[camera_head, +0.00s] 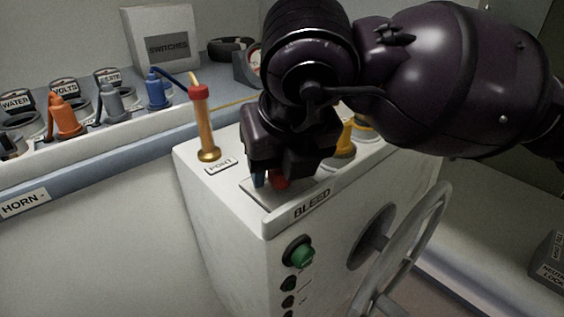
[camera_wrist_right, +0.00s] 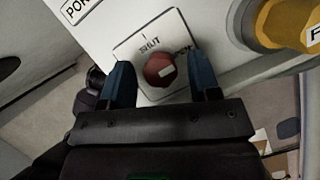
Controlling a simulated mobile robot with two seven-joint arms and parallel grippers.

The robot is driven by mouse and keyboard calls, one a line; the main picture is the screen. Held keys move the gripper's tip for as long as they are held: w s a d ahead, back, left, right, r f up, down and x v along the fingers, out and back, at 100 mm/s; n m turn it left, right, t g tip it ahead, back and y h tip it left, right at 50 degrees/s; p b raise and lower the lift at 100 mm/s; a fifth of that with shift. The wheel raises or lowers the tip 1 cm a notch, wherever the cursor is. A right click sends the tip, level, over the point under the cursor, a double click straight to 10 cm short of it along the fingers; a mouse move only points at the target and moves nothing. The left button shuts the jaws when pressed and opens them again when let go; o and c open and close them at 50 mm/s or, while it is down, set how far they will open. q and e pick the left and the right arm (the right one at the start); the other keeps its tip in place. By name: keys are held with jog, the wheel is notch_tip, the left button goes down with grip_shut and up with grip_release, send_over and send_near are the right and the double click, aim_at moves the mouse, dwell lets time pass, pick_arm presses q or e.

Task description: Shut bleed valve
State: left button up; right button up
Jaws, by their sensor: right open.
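The bleed valve is a round red knob (camera_wrist_right: 158,70) on a pale plate marked SHUT above it, with a second, partly covered word to its right. A white mark on the knob points right and slightly up, toward that second word. My right gripper (camera_wrist_right: 159,62) is open, with one blue finger on each side of the knob. Gaps show between the fingers and the knob. In the head view the knob (camera_head: 279,180) is mostly hidden under my right gripper, above the BLEED label (camera_head: 312,203). My left gripper is not in view.
A brass post with a red top (camera_head: 202,122) stands left, by the PORT label. A yellow valve (camera_head: 345,146) stands close on the right. A green button (camera_head: 300,254) and a grey wheel (camera_head: 412,250) are on the console front. Coloured plugs (camera_head: 65,118) line the left shelf.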

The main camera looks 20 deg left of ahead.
jog(key=c, duration=0.9)
